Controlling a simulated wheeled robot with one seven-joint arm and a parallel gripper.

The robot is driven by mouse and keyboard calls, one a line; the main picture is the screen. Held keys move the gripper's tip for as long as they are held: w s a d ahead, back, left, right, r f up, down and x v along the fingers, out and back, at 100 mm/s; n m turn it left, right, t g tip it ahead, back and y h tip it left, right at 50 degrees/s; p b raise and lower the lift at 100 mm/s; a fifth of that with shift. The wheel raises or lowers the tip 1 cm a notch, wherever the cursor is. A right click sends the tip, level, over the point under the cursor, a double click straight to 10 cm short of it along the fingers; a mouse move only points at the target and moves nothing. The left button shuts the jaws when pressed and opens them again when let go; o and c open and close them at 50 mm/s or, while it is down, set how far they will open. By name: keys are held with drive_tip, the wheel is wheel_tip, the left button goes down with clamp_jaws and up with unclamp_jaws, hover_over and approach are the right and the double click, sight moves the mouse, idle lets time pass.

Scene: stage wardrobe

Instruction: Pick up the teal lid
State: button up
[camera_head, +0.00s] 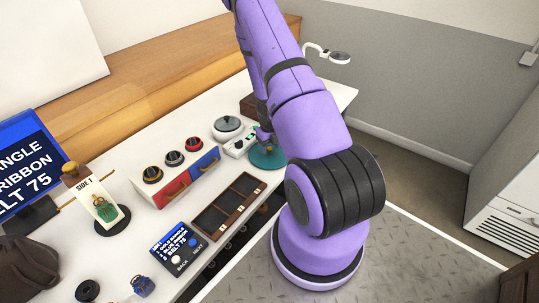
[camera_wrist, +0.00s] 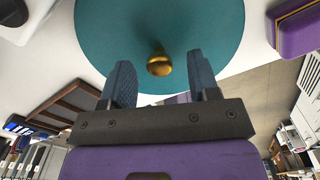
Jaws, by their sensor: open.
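The teal lid (camera_wrist: 115,38) is a round disc with a brass knob (camera_wrist: 159,64) at its middle. In the wrist view it fills the top of the picture. My gripper (camera_wrist: 162,76) is open, its two fingers apart on either side of the knob in the picture; I cannot tell if they are level with it. In the head view the lid (camera_head: 267,157) shows near the table's edge beside my arm, which hides part of it and most of my gripper.
A compartmented wooden tray (camera_head: 228,205), a box with red and blue drawers (camera_head: 174,190) and a grey-topped round container (camera_head: 228,127) stand left of the lid on the white table (camera_head: 130,215). A small screen panel (camera_head: 180,248) lies at the front.

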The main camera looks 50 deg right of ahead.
drive_tip(key=shift+f, duration=0.8)
drive_tip(key=shift+c, duration=0.2)
drive_tip(key=c, duration=0.9)
drive_tip(key=shift+c, duration=0.2)
drive_tip(key=shift+r, duration=0.15)
